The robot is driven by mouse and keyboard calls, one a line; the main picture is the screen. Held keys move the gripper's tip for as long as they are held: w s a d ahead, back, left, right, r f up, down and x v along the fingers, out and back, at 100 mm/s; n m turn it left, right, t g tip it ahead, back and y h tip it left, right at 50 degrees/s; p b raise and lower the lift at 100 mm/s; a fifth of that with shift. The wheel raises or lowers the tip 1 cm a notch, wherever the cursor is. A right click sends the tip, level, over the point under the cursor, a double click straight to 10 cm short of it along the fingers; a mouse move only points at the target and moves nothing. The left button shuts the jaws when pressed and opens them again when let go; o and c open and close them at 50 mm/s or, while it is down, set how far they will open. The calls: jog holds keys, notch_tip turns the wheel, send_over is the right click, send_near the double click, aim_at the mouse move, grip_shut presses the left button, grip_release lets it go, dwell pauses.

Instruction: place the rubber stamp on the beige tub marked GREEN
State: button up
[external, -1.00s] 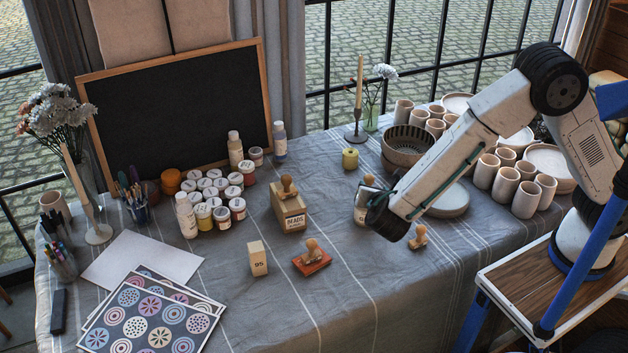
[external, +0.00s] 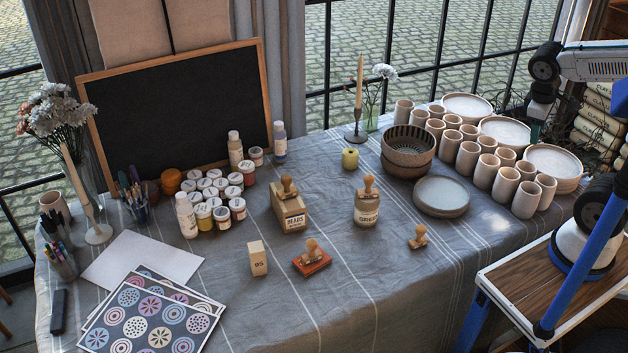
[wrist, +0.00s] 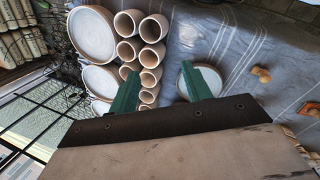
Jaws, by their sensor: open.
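The beige tub marked GREEN (external: 366,213) stands upright on the cloth in the middle of the table. A wooden rubber stamp (external: 369,185) with a round knob stands upright on its top. My gripper (external: 536,128) is at the upper right in the external view, above the far cups and plates, well apart from the tub. In the wrist view my gripper (wrist: 160,86) shows two green fingers spread apart with nothing held between them. The GREEN tub is not clearly visible in the wrist view.
A BEADS box (external: 291,215) with a stamp on it, a stamp on a red pad (external: 312,260), a small stamp (external: 418,238) and a block marked 95 (external: 258,258) are nearby. Bowls (external: 408,147), a plate (external: 442,194) and several cups (external: 505,184) fill the right. The front cloth is clear.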

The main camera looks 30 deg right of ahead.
jog(key=s+m+t+y, duration=0.1)
jog(key=s+m+y, duration=0.2)
jog(key=s, duration=0.3)
jog(key=shift+s+d+m, duration=0.3)
jog(key=shift+d+m, duration=0.05)
jog(key=shift+m, duration=0.55)
